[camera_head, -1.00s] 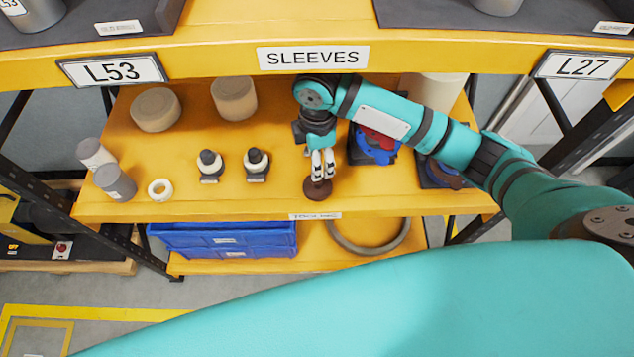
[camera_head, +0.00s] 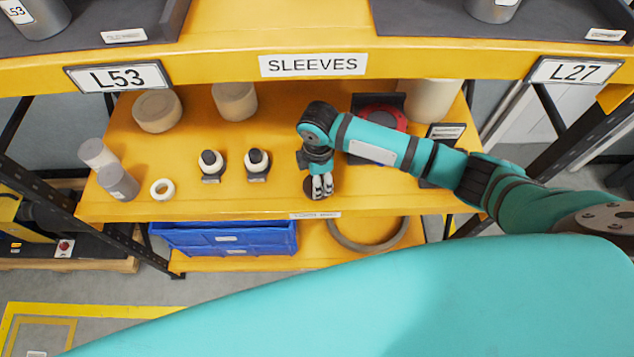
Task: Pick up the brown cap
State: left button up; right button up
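The brown cap (camera_head: 309,185) is a dark brown round piece on the yellow shelf, near its front edge. It is partly hidden by my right gripper (camera_head: 322,193). That gripper points down, with its pale fingertips over or against the cap. The fingers look close together, but I cannot tell whether they grip the cap or are only above it. My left gripper is not in the head view.
A red round part (camera_head: 383,118) is behind my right arm. The SLEEVES shelf beam (camera_head: 314,65) runs above. A blue bin (camera_head: 226,239) sits below.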

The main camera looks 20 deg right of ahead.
grip_shut()
jog(key=shift+r, duration=0.1)
jog(key=shift+r, duration=0.45)
notch_tip(320, 180, up, 2)
jog(key=shift+w+r+b, duration=0.1)
jog(key=shift+r+b, duration=0.1)
jog(key=shift+b, duration=0.3)
jog(key=s+d+r+b, duration=0.1)
jog(key=s+d+b, duration=0.1)
jog(key=s, duration=1.4)
jog(key=shift+d+r, duration=0.3)
